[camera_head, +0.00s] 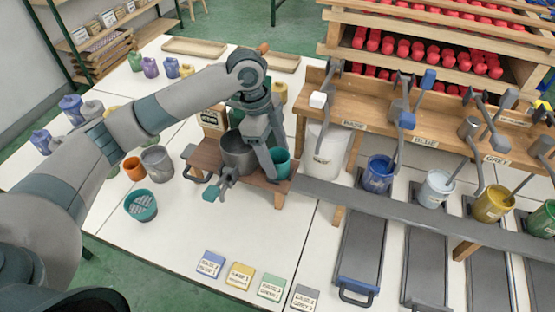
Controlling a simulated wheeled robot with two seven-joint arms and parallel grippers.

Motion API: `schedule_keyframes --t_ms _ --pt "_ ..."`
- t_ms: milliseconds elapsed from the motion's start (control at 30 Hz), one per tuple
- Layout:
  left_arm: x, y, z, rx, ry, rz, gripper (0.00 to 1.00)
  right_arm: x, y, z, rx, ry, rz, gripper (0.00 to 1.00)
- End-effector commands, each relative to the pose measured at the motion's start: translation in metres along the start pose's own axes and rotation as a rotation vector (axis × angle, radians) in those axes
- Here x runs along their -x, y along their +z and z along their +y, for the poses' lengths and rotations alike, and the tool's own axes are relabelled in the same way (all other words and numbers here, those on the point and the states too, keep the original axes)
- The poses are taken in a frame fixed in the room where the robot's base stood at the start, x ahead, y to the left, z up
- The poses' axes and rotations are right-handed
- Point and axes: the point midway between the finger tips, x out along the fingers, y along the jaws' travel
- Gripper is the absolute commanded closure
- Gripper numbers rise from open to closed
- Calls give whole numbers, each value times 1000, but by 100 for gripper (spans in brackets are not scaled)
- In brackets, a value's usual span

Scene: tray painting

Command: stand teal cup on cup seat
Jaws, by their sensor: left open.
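The teal cup (281,164) stands upright at the right end of a small wooden bench (204,155), beside a dark grey pot (238,154). My left gripper (271,160) reaches down over that end of the bench. It is open, with one finger in front of the cup's left side. The finger hides part of the cup, and I cannot tell whether they touch. The cup seat cannot be made out clearly; the cup and finger cover that end of the bench. My right gripper is not in view.
A teal-rimmed bowl with a grate (141,206), an orange cup (134,168) and a grey cup (157,162) stand left. Label cards (240,275) lie in front. A wooden paint rack (425,150) with levers and buckets stands right. The front-middle table is clear.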

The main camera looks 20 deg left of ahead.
Motion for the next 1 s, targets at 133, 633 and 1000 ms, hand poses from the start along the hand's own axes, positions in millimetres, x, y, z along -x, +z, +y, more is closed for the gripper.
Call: schedule_keyframes --t_ms 133,633,1000 --pt "22 1 -1 -2 -4 -1 37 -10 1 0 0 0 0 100" --pt "96 0 0 0 -1 -1 37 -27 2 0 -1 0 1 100" --pt "102 0 0 0 1 0 37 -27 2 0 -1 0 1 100"
